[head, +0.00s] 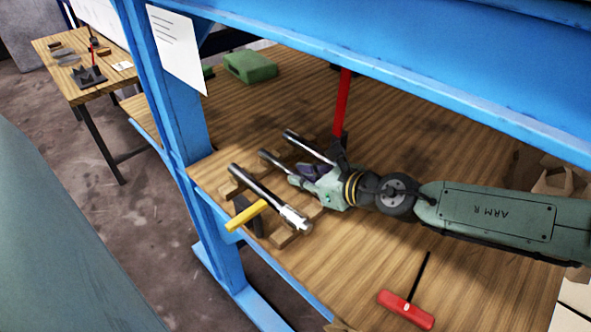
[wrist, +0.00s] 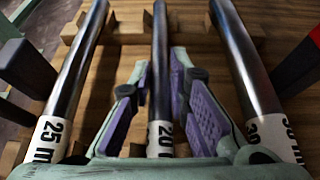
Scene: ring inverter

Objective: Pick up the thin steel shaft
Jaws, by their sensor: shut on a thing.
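Three steel shafts lie side by side on a notched wooden rack (wrist: 125,36). The middle one, the thin steel shaft (wrist: 161,60), has a white label reading "20" and looks the narrowest. My gripper (wrist: 160,72) is shut on it, with a purple-padded finger on each side. In the head view my gripper (head: 303,172) is low over the rack and hides much of this shaft; its far end (head: 270,157) shows. The shaft labelled "25" (wrist: 78,75) is left of my fingers. A thicker shaft (wrist: 243,60), its label partly hidden, is right of them.
A red-handled tool (head: 406,309) lies at the front. A red bar (head: 342,105) stands behind my gripper. A blue post (head: 165,80) and beam (head: 400,70) frame the bench.

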